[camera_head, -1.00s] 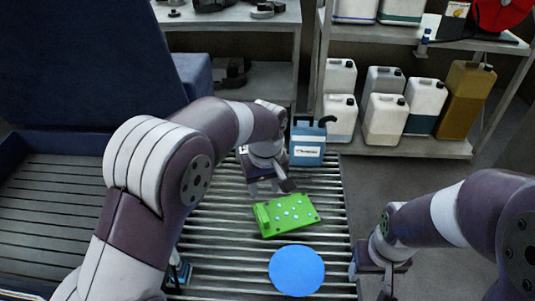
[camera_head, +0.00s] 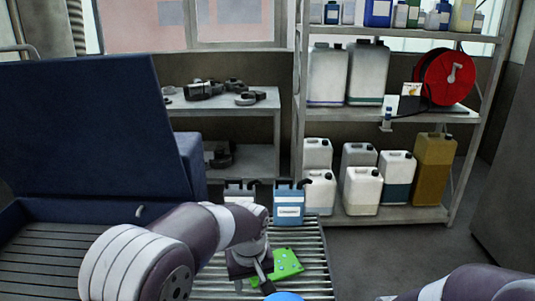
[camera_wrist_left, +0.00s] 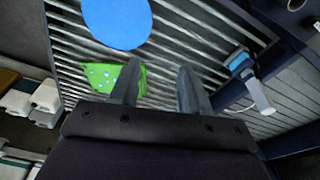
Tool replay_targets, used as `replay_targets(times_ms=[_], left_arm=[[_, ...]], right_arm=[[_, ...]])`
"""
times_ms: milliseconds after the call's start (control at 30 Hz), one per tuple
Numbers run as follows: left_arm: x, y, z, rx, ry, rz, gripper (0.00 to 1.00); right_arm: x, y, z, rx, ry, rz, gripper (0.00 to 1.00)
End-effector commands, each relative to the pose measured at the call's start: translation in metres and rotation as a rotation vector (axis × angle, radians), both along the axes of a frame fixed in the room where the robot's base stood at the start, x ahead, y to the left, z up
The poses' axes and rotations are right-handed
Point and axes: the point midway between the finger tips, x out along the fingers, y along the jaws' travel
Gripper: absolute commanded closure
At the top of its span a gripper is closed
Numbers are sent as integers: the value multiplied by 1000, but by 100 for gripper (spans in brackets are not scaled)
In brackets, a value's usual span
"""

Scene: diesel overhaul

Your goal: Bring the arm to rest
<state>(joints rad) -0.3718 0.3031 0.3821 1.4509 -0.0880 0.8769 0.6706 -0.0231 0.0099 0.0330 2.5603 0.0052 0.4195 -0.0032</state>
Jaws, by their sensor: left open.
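My left arm (camera_head: 165,250) reaches in from the left over the slatted table. My left gripper (camera_head: 254,284) is beside the green block (camera_head: 288,262), overlapping its left part in the head view. In the left wrist view its two fingers (camera_wrist_left: 160,85) are spread apart with slats between them. The green block (camera_wrist_left: 100,78) shows there behind the left finger. Whether they touch I cannot tell. My right arm (camera_head: 480,287) shows only at the bottom right edge; its gripper is out of frame.
A blue disc (camera_wrist_left: 117,22) lies on the slats near the green block. A blue jug (camera_head: 288,207) and a grey jug (camera_head: 240,191) stand at the table's far end. A shelf rack (camera_head: 400,220) with several canisters stands behind. A dark blue panel (camera_head: 85,130) rises at left.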

Motion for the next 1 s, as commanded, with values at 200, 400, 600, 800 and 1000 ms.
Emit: replay_targets(times_ms=[200, 400, 600, 800, 1000], left_arm=[[-28, 11, -24, 15, 23, -190, 54], [-68, 45, -37, 21, 31, -330, 54], [-134, 96, -45, 25, 40, -402, 54], [-185, 130, -46, 18, 50, -332, 54], [-185, 130, -46, 18, 50, -332, 54]], right_arm=[[0, 0, 0, 0, 1, 0, 47], [0, 0, 0, 0, 1, 0, 47], [0, 0, 0, 0, 1, 0, 47], [0, 0, 0, 0, 1, 0, 47], [0, 0, 0, 0, 1, 0, 47]])
